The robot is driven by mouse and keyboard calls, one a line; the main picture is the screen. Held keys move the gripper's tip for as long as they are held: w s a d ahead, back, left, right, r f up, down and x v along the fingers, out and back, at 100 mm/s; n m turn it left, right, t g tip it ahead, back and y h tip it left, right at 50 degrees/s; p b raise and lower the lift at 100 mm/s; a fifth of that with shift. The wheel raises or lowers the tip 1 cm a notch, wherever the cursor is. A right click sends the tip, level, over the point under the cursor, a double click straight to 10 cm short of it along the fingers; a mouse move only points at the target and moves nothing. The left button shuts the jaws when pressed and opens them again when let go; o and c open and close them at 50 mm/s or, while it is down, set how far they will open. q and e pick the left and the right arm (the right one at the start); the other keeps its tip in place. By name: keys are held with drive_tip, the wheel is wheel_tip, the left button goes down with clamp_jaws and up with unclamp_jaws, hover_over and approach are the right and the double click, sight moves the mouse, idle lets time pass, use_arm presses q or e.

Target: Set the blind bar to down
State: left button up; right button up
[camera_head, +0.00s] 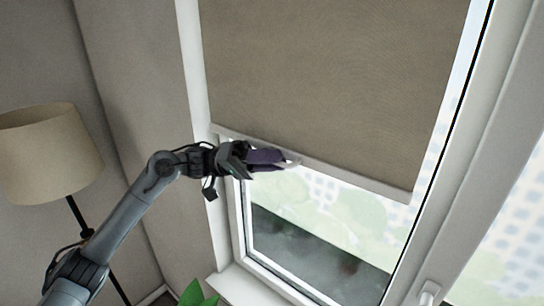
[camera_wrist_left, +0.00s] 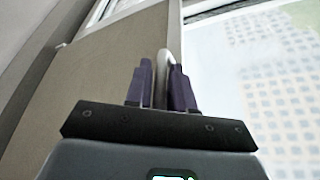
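The blind bar (camera_head: 350,178) is a pale strip along the bottom edge of a brown roller blind (camera_head: 340,80). The blind covers the upper part of the window and its bar hangs slightly tilted in the picture. A pale loop-like handle (camera_head: 291,160) shows at the left part of the bar. My left gripper (camera_head: 268,158) is at this handle, with its purple fingers around it. My right gripper is not in view.
The window glass (camera_head: 320,230) is uncovered below the bar. A window handle (camera_head: 428,294) is on the frame at lower right. A floor lamp (camera_head: 48,150) stands at left behind my arm. A green plant (camera_head: 197,295) is at the bottom, by the sill.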

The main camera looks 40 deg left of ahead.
use_arm(q)
drive_tip(key=shift+d, duration=0.1)
clamp_jaws()
drive_tip(key=shift+f, duration=0.1)
